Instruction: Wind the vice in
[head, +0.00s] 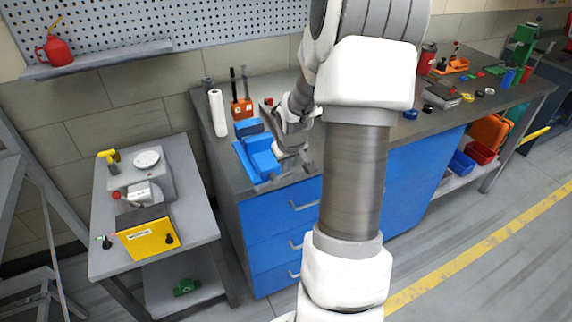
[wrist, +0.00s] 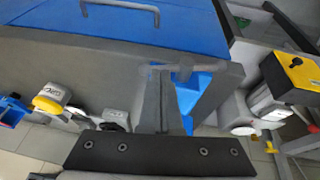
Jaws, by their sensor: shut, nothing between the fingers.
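The blue vice (head: 258,158) sits on the grey workbench near its left front corner. Part of its blue body also shows in the wrist view (wrist: 192,92). A grey bar with a rounded middle, seemingly the vice's handle (wrist: 182,70), lies by my fingertips there. My gripper (head: 303,160) is over the front right end of the vice. In the wrist view its two grey fingers (wrist: 160,100) are together with nothing between them. Whether they touch the handle I cannot tell. My arm hides part of the bench in the head view.
A white roll (head: 218,113) and an orange tool holder (head: 241,108) stand behind the vice. A side table (head: 190,190) with a yellow box (head: 148,238) stands at the left. Blue drawers (head: 275,230) are below the bench top. Several small items lie on the bench's right part.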

